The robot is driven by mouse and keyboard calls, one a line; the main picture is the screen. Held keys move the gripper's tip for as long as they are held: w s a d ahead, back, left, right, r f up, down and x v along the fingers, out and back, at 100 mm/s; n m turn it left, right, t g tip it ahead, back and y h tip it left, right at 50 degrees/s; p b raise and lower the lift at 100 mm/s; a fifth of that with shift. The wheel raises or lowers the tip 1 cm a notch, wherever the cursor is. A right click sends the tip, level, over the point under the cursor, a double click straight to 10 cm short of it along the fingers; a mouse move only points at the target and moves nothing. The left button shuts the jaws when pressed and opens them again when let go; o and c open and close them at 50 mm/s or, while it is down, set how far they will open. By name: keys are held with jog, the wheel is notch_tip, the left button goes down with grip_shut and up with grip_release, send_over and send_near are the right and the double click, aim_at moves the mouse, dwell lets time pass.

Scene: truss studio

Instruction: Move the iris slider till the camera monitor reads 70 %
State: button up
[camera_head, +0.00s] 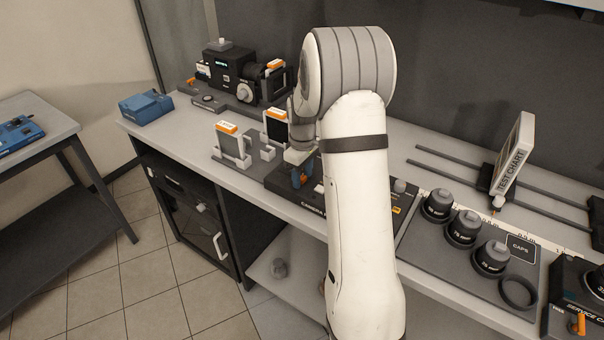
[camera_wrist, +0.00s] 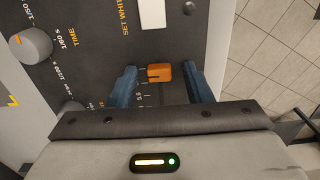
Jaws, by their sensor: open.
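The iris slider's orange knob (camera_wrist: 159,73) sits on a dark control panel (camera_wrist: 95,50) in the wrist view. My gripper (camera_wrist: 163,80) is open, with one blue finger on each side of the knob. A small gap shows on both sides, so neither finger appears to touch it. Small scale marks and numbers run just below the knob, partly hidden by my gripper. In the head view my gripper (camera_head: 301,176) is low over the panel, its blue fingers pointing down; my arm covers much of the panel. I cannot make out a monitor reading in either view.
On the panel are a grey TIME dial (camera_wrist: 31,45) and a white button (camera_wrist: 152,13). The black camera (camera_head: 237,72) stands at the back left. A caps tray (camera_head: 437,262) and a test chart (camera_head: 513,158) are to the right. Orange-topped cards (camera_head: 232,146) stand left of my gripper.

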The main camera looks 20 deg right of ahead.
jog(key=shift+c, duration=0.5)
grip_shut()
jog(key=w+a, duration=0.2)
jog(key=w, duration=0.1)
jog(key=shift+w+a, duration=0.15)
jog(key=shift+w, duration=0.05)
jog(key=shift+o, duration=0.5)
grip_release()
notch_tip(320, 180, up, 8)
jog(key=shift+b, duration=0.35)
